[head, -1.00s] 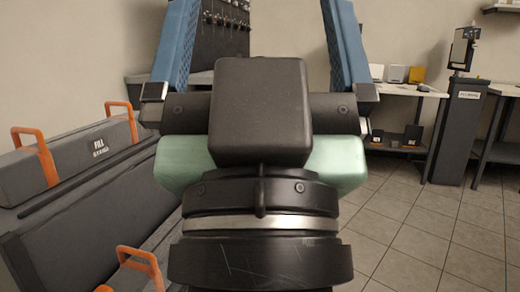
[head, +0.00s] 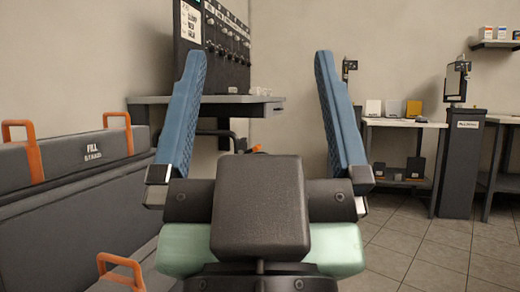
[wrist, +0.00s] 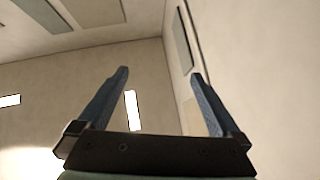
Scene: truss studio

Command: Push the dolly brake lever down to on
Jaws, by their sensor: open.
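My gripper (head: 260,58) is open and empty, with its two blue fingers pointing up and spread wide in the head view. In the wrist view my gripper (wrist: 160,73) points at bare wall and ceiling, with nothing between the fingers. A small orange piece (head: 257,149) shows just above my gripper's dark housing, beside a dark bar (head: 225,136). I cannot tell whether these belong to the dolly and its brake lever. No lever is clearly visible, and my gripper hides what lies behind it.
Grey cases with orange handles (head: 82,172) fill the left side. A workbench (head: 240,100) with a dark tool board (head: 225,50) stands behind the fingers. A white table (head: 405,123) and a dark pedestal (head: 457,165) stand at right. Tiled floor (head: 400,245) is clear at lower right.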

